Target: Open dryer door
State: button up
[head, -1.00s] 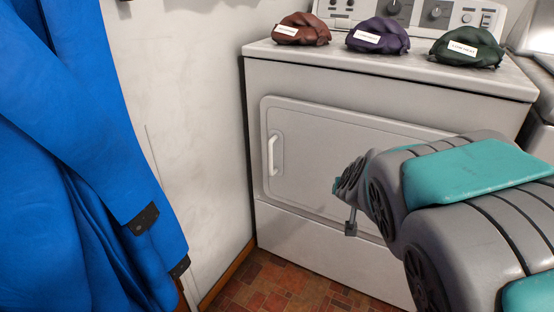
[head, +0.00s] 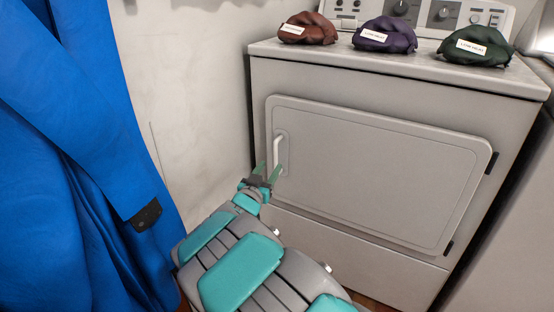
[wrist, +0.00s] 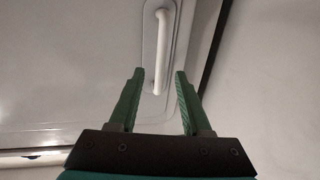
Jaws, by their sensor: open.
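The dryer door (head: 385,170) is a light grey panel on the front of the dryer, and it is shut. Its white vertical handle (head: 277,150) is at the door's left side; dark hinges show on the right edge. My gripper (head: 268,172) is open at the lower end of the handle in the head view. In the wrist view the green fingers of my gripper (wrist: 159,76) stand apart, and the lower part of the handle (wrist: 163,45) appears between their tips. I cannot tell whether the fingers touch it.
Brown (head: 309,30), purple (head: 386,36) and dark green (head: 475,47) labelled bundles lie on top of the dryer (head: 400,68). A blue cloth (head: 80,130) hangs at the left, close to my arm. A white wall (head: 190,90) stands left of the dryer.

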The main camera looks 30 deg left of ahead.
aim_at(275, 159)
jog(key=w, duration=0.3)
jog(key=w+a, duration=0.1)
jog(key=w, duration=0.2)
jog(key=shift+w+a, duration=0.1)
jog(key=shift+w, duration=0.1)
jog(key=shift+c, duration=0.2)
grip_shut()
dwell(1.0)
